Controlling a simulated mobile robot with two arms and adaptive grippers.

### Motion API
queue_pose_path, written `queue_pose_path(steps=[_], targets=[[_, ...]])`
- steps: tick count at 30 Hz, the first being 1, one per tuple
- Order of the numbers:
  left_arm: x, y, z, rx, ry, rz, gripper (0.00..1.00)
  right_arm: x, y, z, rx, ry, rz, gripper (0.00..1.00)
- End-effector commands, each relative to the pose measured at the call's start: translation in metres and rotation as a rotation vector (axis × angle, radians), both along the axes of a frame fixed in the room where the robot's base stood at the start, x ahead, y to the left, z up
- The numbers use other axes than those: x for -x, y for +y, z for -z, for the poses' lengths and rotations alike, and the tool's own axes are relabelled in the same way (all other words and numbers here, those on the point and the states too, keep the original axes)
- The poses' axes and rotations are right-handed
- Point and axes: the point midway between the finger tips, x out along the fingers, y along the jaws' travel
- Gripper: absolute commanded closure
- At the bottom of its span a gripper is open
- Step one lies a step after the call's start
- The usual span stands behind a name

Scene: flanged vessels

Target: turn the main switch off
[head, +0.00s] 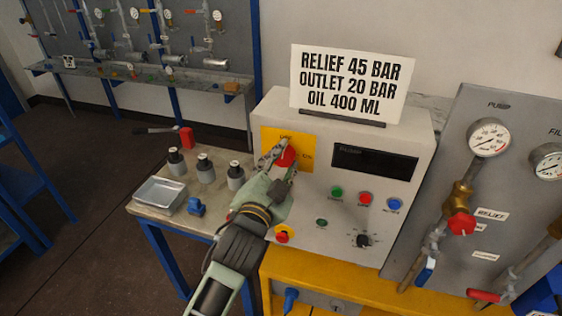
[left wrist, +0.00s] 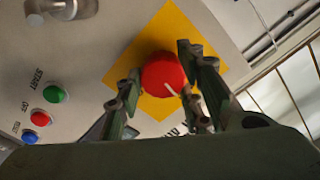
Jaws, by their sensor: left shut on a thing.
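The main switch is a red rotary knob (head: 287,157) on a yellow plate (head: 270,136), at the upper left of the grey control box's front (head: 317,208). My left gripper (head: 278,160) reaches up to it from below and is shut on the knob, partly covering it. In the left wrist view the knob (left wrist: 163,76) sits between the fingers (left wrist: 160,92), with the yellow plate (left wrist: 165,30) behind it. The plate's small lettering is partly hidden and hard to read. My right gripper is not in view.
Green (head: 337,191), red (head: 365,198) and blue (head: 394,204) buttons and a black knob (head: 362,240) sit right of my gripper. A red stop button (head: 282,235) is below. A side table (head: 150,211) holds small vessels. A gauge panel (head: 478,190) stands at right.

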Motion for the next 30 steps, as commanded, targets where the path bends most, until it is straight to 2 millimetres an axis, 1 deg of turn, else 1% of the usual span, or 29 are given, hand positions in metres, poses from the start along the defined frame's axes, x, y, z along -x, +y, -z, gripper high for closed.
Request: queue_pose_path(steps=[1, 6, 12, 27, 28, 30], targets=[[0.0013, -0.0023, 0.0072, 0.026, 0.026, 0.003, 0.91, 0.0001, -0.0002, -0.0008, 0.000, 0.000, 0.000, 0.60], [0.0013, -0.0024, 0.0075, 0.104, 0.053, 0.002, 0.91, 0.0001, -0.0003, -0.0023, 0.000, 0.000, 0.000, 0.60], [0.0014, -0.0027, 0.0077, 0.155, 0.070, 0.003, 0.91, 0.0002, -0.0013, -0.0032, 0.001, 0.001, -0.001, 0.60], [0.0015, -0.0029, 0.0077, 0.172, 0.076, 0.003, 0.91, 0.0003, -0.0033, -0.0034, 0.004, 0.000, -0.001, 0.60], [0.0015, -0.0029, 0.0077, 0.172, 0.076, 0.003, 0.65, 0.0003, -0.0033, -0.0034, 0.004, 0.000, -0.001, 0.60], [0.0014, -0.0028, 0.0076, 0.172, 0.076, 0.003, 0.58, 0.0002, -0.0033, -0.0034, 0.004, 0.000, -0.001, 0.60]])
